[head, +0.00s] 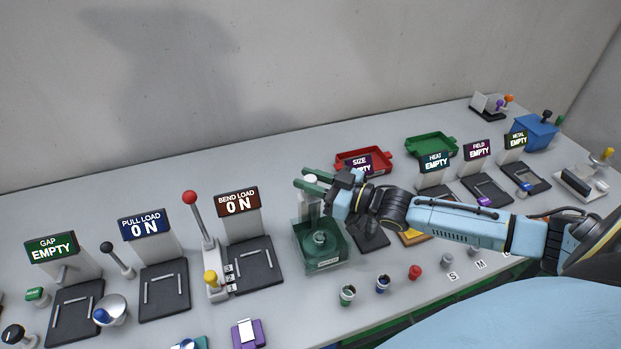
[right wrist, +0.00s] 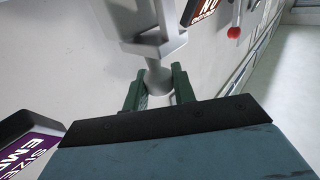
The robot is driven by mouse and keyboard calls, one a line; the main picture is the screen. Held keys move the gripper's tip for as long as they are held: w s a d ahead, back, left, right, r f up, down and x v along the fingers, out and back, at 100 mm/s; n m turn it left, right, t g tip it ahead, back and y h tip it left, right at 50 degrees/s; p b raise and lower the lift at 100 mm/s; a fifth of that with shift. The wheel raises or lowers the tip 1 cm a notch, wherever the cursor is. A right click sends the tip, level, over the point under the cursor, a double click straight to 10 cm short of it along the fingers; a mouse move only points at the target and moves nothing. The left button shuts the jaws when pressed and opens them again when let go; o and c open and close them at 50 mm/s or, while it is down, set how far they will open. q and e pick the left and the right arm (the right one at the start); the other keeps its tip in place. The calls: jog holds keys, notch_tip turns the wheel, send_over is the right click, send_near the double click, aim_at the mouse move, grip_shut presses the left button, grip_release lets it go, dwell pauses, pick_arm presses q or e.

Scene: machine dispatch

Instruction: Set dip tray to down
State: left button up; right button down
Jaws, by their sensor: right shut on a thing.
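The dip station is a dark green see-through tank (head: 320,252) in the middle of the bench, with a pale upright post above and behind it. A small round green piece (head: 320,238) shows in the tank. My right gripper (head: 309,181) reaches in from the right above the tank, its green fingers at the pale post. In the right wrist view the fingers (right wrist: 160,88) are shut on a pale grey knob (right wrist: 157,78) under a grey bracket (right wrist: 155,40). My gripper and arm hide part of the post. My left gripper is not in view.
A lever with a red ball (head: 190,197) stands left of the tank, beside the BEND LOAD panel (head: 238,203). The SIZE panel (head: 357,163) is behind my arm.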

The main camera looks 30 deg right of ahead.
jog(key=c, duration=1.2)
grip_release()
jog(key=shift+f, duration=0.25)
jog(key=shift+o, duration=0.2)
jog(key=shift+s, duration=0.15)
jog(key=v, duration=1.3)
jog(key=shift+p, duration=0.3)
